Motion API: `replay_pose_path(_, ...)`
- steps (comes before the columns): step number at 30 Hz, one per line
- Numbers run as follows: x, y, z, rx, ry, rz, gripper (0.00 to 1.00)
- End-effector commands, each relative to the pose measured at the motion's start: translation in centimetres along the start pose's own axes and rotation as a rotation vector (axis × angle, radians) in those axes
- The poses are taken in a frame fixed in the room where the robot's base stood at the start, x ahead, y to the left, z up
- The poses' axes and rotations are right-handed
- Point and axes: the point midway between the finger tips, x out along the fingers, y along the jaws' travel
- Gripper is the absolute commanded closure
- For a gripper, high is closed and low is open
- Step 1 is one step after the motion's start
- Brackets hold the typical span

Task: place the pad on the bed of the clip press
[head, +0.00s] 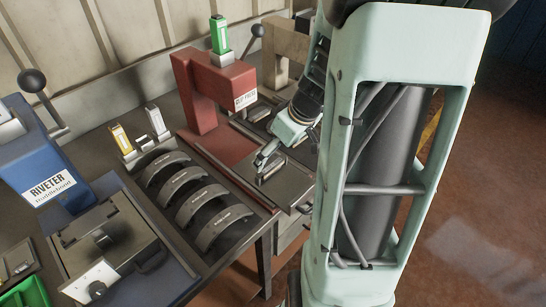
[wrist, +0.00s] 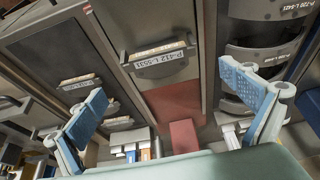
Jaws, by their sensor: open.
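The clip press is the red press (head: 215,95) with a small white label. Its dark flat bed (head: 292,183) lies in front of it. A pad (head: 272,168) rests on that bed, partly hidden by my gripper (head: 264,157) in the head view. In the wrist view the pad (wrist: 160,62) shows a label like "P-412 L-5531" and lies flat on the dark bed. My gripper (wrist: 165,82) is open there, its two blue fingers wide apart, with nothing between them. The pad appears beyond the fingertips, apart from both.
A rack of several curved brake shoes (head: 190,190) stands left of the press. The blue riveter (head: 45,160) is at far left. A tan press (head: 290,45) stands behind the red one. Another pad (wrist: 85,80) lies on a neighbouring dark plate.

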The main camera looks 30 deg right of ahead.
Motion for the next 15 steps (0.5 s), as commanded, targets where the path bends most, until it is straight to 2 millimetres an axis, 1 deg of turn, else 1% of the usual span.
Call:
replay_pose_path(1, -1.2, 0.1, -0.1, -0.002, 0.003, 0.005, 0.02)
replay_pose_path(6, -4.3, 0.0, 0.0, -0.001, 0.001, 0.003, 0.02)
replay_pose_path(10, -5.9, 0.0, 0.0, -0.001, 0.001, 0.002, 0.02)
replay_pose_path(15, -6.9, 0.0, 0.0, 0.0, 0.0, 0.001, 0.02)
